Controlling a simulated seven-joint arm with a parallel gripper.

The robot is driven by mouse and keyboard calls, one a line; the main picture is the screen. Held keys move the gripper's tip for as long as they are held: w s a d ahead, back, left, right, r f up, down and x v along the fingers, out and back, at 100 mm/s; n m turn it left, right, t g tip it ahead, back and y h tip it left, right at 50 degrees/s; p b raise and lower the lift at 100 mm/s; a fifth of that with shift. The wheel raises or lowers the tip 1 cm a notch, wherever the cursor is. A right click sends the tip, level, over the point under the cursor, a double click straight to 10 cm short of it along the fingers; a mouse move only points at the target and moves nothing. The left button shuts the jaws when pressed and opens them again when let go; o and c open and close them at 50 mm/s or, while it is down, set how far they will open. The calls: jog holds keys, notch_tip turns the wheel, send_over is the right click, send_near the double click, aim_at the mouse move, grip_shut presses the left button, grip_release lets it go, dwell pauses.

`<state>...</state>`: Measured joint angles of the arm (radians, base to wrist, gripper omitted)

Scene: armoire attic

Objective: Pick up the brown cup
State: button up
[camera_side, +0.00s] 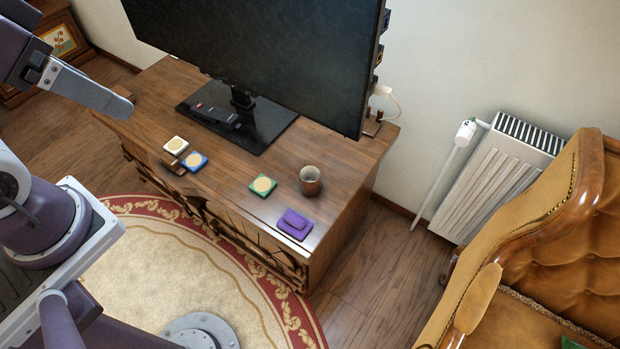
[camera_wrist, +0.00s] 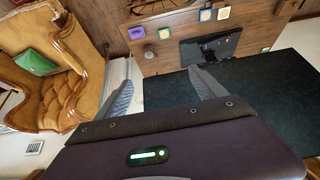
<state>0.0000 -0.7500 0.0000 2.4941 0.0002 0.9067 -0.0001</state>
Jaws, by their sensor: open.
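The brown cup (camera_side: 310,181) stands upright on the wooden cabinet (camera_side: 345,160), toward its right end, near the green and purple pads. In the wrist view the cup is a small brownish shape (camera_wrist: 149,51) beyond the fingers, hard to make out. My gripper (camera_side: 130,108) is at the upper left of the side view, high up and well apart from the cup. In the wrist view its two fingers (camera_wrist: 162,76) are spread with nothing between them.
A television (camera_side: 260,50) stands on the cabinet behind the cup. A purple pad (camera_side: 295,224), green pad (camera_side: 263,185), blue pad (camera_side: 194,161) and white pad (camera_side: 176,145) lie along the front. A radiator (camera_side: 497,175) and an orange armchair (camera_side: 540,240) stand at the right.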

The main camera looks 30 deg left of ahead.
aim_at(312, 173)
jog(key=w+d+r+m+t+h, duration=0.1)
jog(key=w+d+r+t+h, duration=0.15)
jog(key=w+d+r, duration=0.45)
jog(key=w+d+r+t+h, duration=0.1)
jog(key=w+d+r+h, duration=0.2)
jog(key=w+d+r, duration=0.45)
jog(key=w+f+n+t+y, duration=0.3)
jog(key=w+f+t+y, duration=0.15)
jog(key=w, duration=0.95)
jog(key=a+f+y, duration=0.1)
jog(key=f+y, duration=0.1)
jog(key=f, duration=1.7)
jog(key=a+f+n+y, duration=0.1)
jog(key=f, duration=1.8)
jog(key=a+f+y, duration=0.2)
jog(key=f, duration=1.8)
jog(key=shift+n+g+y, duration=0.3)
jog(key=shift+g, duration=0.1)
jog(key=x, duration=0.6)
jog(key=shift+a+f, duration=0.1)
jog(key=shift+f, duration=0.3)
jog(key=shift+w+a+f, duration=0.1)
jog(key=shift+w, duration=0.2)
jog(key=c, duration=1.6)
